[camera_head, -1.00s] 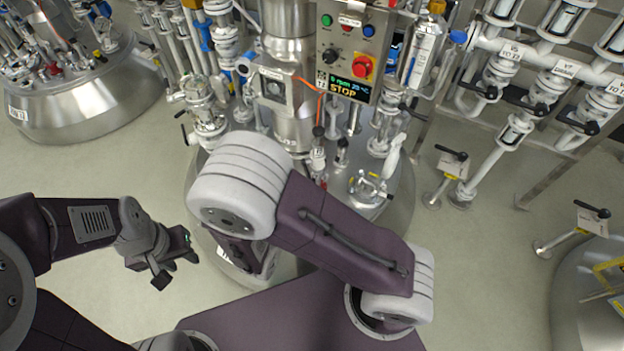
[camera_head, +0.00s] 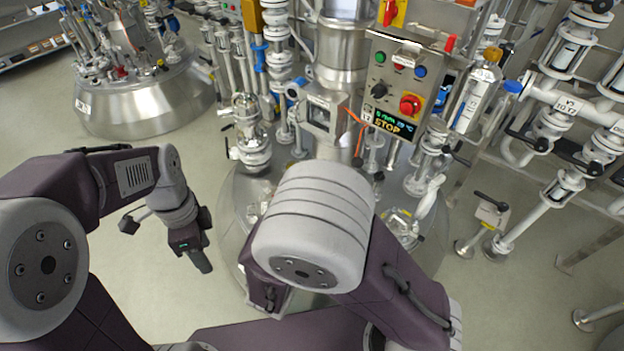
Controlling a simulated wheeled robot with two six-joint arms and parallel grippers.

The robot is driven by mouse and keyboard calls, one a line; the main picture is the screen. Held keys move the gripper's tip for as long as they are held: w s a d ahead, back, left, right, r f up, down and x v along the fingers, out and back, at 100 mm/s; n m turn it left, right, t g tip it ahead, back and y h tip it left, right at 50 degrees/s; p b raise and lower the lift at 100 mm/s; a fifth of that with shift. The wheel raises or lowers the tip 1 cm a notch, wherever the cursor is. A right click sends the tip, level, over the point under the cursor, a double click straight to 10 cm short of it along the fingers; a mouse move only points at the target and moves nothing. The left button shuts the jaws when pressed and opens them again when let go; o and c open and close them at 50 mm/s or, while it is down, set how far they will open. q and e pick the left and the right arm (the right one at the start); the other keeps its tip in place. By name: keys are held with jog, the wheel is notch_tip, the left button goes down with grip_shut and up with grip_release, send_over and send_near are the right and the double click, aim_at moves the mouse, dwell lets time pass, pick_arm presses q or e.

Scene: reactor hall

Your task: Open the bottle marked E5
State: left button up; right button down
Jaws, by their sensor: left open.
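I cannot make out a bottle marked E5 in the head view, and no such label is readable. My left gripper (camera_head: 165,243) is open and empty, hanging over bare floor left of the central steel vessel (camera_head: 236,200). It touches nothing. My right arm stretches across the lower middle, in front of the vessel, and hides much of its top. My right gripper does not show.
A control box (camera_head: 394,88) with a red knob and a STOP display stands above the vessel. A second steel vessel (camera_head: 150,108) stands back left. White pipes with valves (camera_head: 560,95) fill the right. Floor (camera_head: 35,130) is clear at left.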

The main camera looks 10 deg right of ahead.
pick_arm(q)
jog(key=w+d+r+m, duration=0.7)
jog(key=d+r+m, duration=0.45)
jog(key=m, duration=0.45)
jog(key=s+d+m, duration=0.1)
jog(key=d, duration=0.3)
jog(key=s+d+r+m, duration=0.1)
jog(key=d+m, duration=0.1)
jog(key=d, duration=0.2)
jog(key=s+d+r+m+t, duration=0.1)
jog(key=d, duration=0.3)
jog(key=shift+s+d+r+m, duration=0.15)
jog(key=shift+d+r+m, duration=0.05)
jog(key=shift+d+m, duration=0.2)
notch_tip(320, 180, down, 8)
jog(key=shift+a+f, duration=0.1)
grip_shut()
jog(key=n, duration=1.4)
jog(key=shift+n, duration=0.3)
jog(key=n, duration=1.2)
jog(key=shift+n, duration=0.3)
jog(key=n, duration=0.6)
jog(key=shift+r, duration=0.2)
jog(key=n, duration=0.6)
jog(key=shift+n, duration=0.3)
jog(key=n, duration=1.4)
